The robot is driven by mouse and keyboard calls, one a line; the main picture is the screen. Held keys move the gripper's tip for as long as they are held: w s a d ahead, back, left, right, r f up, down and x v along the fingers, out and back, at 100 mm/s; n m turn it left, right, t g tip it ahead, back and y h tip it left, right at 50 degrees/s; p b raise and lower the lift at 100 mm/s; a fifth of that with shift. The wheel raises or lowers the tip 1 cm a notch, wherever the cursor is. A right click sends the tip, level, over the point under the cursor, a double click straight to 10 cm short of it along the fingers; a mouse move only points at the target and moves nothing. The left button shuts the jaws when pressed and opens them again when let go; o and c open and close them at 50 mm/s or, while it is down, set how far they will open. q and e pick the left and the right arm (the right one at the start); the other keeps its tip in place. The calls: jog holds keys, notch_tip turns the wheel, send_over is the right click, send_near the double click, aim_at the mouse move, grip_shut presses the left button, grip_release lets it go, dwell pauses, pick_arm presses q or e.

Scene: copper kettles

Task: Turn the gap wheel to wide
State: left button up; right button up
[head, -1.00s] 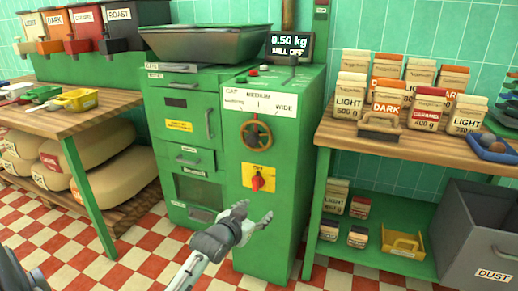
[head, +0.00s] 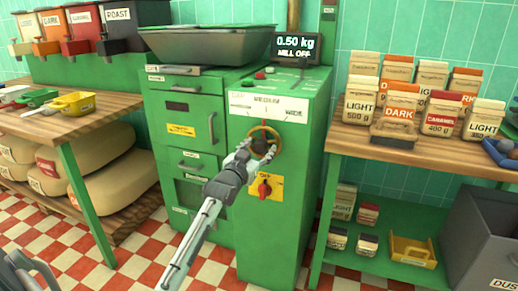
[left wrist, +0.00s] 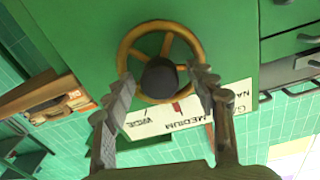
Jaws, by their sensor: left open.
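The gap wheel (head: 264,139) is a brass-coloured ring with a dark hub on the green mill's front. Above it is a white scale plate (head: 268,106) with MEDIUM and WIDE marked. My left gripper (head: 251,150) is at the wheel's lower left, partly covering it. In the left wrist view, the wheel (left wrist: 128,54) and plate (left wrist: 190,114) appear upside down. A small red mark shows by the hub near MEDIUM. The open fingers of my left gripper (left wrist: 162,86) stand on either side of the dark hub. Contact with the rim cannot be told.
A red switch (head: 264,190) on a yellow plate sits just below the wheel. A lever and buttons are on the mill top beside the display (head: 300,48), which reads MILL OFF. Wooden tables (head: 45,128) flank the mill, the right one holding coffee bags (head: 402,104).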

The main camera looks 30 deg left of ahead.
pick_arm(q)
jog(key=shift+c, duration=1.3)
grip_shut()
